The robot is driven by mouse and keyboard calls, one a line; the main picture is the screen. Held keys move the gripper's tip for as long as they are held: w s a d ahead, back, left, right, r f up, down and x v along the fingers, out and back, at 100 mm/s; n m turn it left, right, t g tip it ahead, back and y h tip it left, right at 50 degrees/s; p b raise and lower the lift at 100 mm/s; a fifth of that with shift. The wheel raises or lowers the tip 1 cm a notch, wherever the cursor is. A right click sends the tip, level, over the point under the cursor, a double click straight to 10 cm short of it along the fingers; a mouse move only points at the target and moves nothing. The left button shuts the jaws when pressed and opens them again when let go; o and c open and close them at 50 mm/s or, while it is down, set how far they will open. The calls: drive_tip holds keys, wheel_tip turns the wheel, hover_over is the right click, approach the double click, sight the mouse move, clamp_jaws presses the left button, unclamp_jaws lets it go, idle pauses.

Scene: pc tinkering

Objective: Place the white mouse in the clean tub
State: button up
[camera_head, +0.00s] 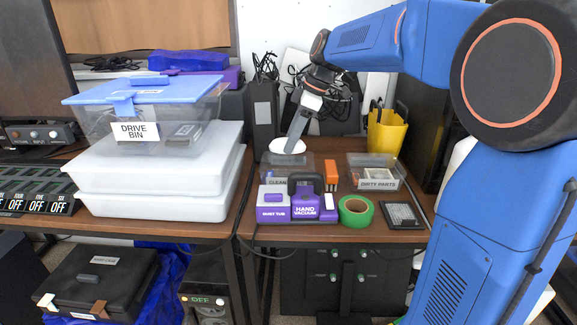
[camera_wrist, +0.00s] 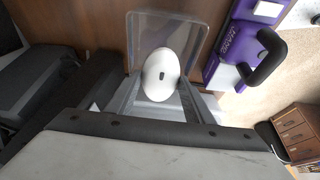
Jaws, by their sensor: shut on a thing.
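The white mouse (camera_head: 288,146) is between the fingers of my gripper (camera_head: 293,140), which is shut on it. In the wrist view the mouse (camera_wrist: 161,75) shows as a white oval with a dark wheel, held between the two fingertips (camera_wrist: 160,88). The clean tub (camera_head: 279,181) is a clear box labelled CLEAN on the right table, partly hidden behind the purple items. In the wrist view the tub (camera_wrist: 198,38) lies behind the mouse, and the mouse overlaps it in the picture. In the head view the mouse appears above the tub's far side.
The dirty parts tub (camera_head: 378,184) is to the right, with an orange object (camera_head: 331,175) between. Green tape (camera_head: 355,211) lies near the front edge. A dark tower (camera_head: 262,117) stands behind left.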

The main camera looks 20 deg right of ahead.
drive_tip(key=shift+f, duration=3.65)
drive_tip(key=shift+f, duration=0.6)
drive_tip(key=o, duration=1.1)
drive_tip(key=shift+c, duration=0.2)
drive_tip(key=v, duration=1.3)
drive_tip(key=shift+a+r, duration=0.15)
drive_tip(key=shift+a, duration=0.1)
